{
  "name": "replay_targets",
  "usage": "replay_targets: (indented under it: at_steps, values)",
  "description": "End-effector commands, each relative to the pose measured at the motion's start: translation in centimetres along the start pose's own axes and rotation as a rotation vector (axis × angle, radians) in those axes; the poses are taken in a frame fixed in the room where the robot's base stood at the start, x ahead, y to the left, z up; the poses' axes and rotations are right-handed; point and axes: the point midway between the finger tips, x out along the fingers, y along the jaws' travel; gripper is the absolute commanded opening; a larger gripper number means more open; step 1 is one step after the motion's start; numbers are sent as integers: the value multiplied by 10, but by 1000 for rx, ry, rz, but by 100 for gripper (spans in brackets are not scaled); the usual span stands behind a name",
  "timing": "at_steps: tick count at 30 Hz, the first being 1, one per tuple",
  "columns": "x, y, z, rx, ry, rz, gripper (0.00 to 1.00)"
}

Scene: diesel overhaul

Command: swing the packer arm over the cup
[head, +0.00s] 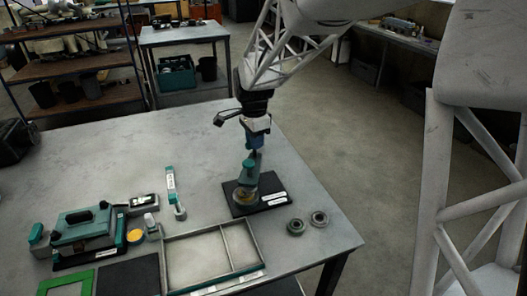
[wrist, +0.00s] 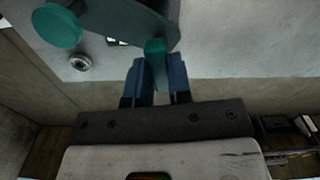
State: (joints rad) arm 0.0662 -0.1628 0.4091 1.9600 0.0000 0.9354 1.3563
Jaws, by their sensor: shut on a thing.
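The packer stands on a black base plate (head: 272,193) near the right side of the table. Its teal packer arm (head: 249,172) shows above a small cup (head: 243,198) with a yellowish inside; whether it is squarely over the cup I cannot tell. My gripper (head: 255,149) points down at the top of the packer arm. In the wrist view, the blue fingers of my gripper (wrist: 160,78) are shut on an upright teal handle (wrist: 155,52) of the arm. The arm's teal round end (wrist: 57,26) shows at upper left there. The cup is not visible in the wrist view.
Two metal rings (head: 296,226) (head: 319,218) lie right of the base plate. A divided tray (head: 262,240) lies in front. A teal-handled tool (head: 171,184) and a teal machine (head: 84,226) are to the left. The table's back part is clear.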

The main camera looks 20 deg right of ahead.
Motion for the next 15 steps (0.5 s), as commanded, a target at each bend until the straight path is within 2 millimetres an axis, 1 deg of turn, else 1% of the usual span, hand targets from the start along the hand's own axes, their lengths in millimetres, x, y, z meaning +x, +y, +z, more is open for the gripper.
replay_targets:
  at_steps: [5, 15]
  values:
    - [-1, 0, -1, 140, 1, -1, 0]
    - [-1, 0, -1, 100, 1, -1, 0]
